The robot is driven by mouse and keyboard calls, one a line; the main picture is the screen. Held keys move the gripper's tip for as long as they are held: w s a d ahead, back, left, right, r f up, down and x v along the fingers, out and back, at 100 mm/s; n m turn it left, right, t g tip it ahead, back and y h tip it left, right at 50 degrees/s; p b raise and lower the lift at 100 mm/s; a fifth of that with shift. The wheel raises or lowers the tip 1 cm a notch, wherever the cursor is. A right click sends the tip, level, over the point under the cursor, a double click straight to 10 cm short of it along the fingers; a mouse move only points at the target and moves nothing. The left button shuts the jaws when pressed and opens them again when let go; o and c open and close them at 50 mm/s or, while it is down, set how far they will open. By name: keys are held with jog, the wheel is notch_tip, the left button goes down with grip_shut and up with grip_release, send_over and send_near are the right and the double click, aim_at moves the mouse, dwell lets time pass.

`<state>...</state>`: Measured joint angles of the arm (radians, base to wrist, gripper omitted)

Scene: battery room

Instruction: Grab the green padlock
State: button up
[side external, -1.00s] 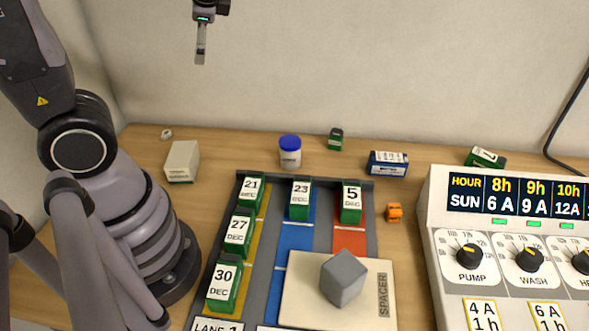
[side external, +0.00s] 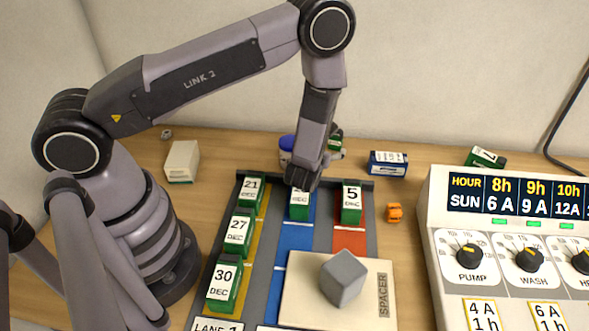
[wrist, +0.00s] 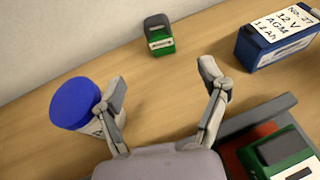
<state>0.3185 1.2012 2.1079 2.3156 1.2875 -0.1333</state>
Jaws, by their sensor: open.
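A small green block with a dark top and a pale label, which looks like the green padlock (wrist: 159,38), stands on the wooden bench near the wall. In the side view the padlock (side external: 336,138) is partly hidden by my arm and gripper. My gripper (wrist: 162,82) is open and empty, its fingers spread. The padlock stands beyond the fingertips, roughly in line with the gap between them, with bare bench between. In the side view my gripper (side external: 335,156) is mostly hidden behind my wrist, close to the padlock.
A blue-lidded white jar (wrist: 76,104) is close beside the left finger. A blue battery (wrist: 279,37) lies to the right. The dark rack (side external: 362,184) with green dated blocks is at the near side. An orange item (side external: 394,212) and a control panel (side external: 436,207) stand farther right.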

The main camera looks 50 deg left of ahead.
aim_at(335, 139)
jog(key=x, duration=1.2)
jog(key=shift+w+a+f, duration=0.1)
jog(key=shift+w, duration=0.05)
jog(key=c, duration=1.3)
